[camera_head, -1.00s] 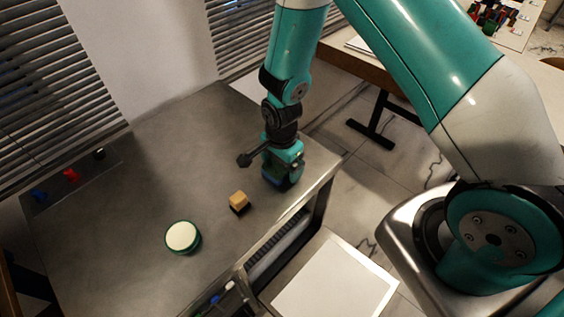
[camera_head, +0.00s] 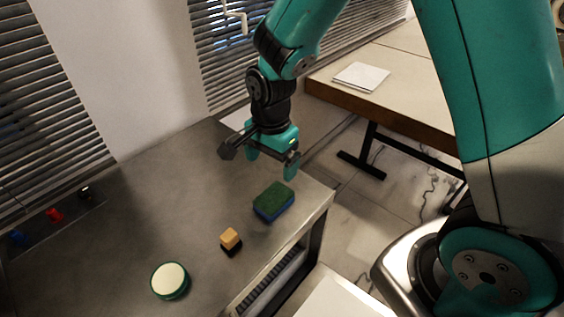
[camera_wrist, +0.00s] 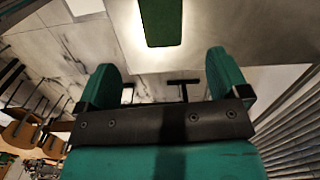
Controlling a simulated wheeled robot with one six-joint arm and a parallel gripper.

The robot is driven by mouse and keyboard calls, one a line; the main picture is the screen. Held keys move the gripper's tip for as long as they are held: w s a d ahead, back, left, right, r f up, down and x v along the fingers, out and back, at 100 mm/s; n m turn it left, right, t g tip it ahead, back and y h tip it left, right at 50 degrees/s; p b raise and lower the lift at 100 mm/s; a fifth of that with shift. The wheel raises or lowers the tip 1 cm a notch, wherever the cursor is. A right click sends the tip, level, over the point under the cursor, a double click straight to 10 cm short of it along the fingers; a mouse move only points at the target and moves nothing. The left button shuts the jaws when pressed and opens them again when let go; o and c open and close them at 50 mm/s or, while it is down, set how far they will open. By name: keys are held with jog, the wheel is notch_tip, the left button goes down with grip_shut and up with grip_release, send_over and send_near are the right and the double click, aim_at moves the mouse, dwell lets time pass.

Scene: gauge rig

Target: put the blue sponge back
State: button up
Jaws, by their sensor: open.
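The blue sponge (camera_head: 273,202), with a dark green top, lies on the grey counter (camera_head: 150,200) near its right edge. My gripper (camera_head: 271,168) is open and empty, raised above and behind the sponge, apart from it. In the wrist view my two teal fingers (camera_wrist: 162,75) stand apart with nothing between them. The sponge's green face (camera_wrist: 161,22) shows beyond the fingertips at the top of that view, partly cut off by the frame edge.
A small tan and black block (camera_head: 230,241) and a round green-rimmed white-topped thing (camera_head: 170,281) stand on the counter. A red item (camera_head: 55,214) and other small items are at the far left. A wooden table (camera_head: 390,95) with a white sheet (camera_head: 361,76) stands behind.

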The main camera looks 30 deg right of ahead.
jog(key=s+a+r+n+y, duration=0.2)
jog(key=s+r+n, duration=0.6)
jog(key=s+n, duration=0.1)
jog(key=s+a+r+n+y, duration=0.1)
jog(key=s+a+r+n, duration=0.1)
jog(key=s+r+n, duration=0.6)
jog(key=s+n, duration=0.1)
jog(key=n, duration=0.1)
jog(key=shift+s+r+n+y, duration=0.3)
jog(key=shift+r+n+y, duration=0.1)
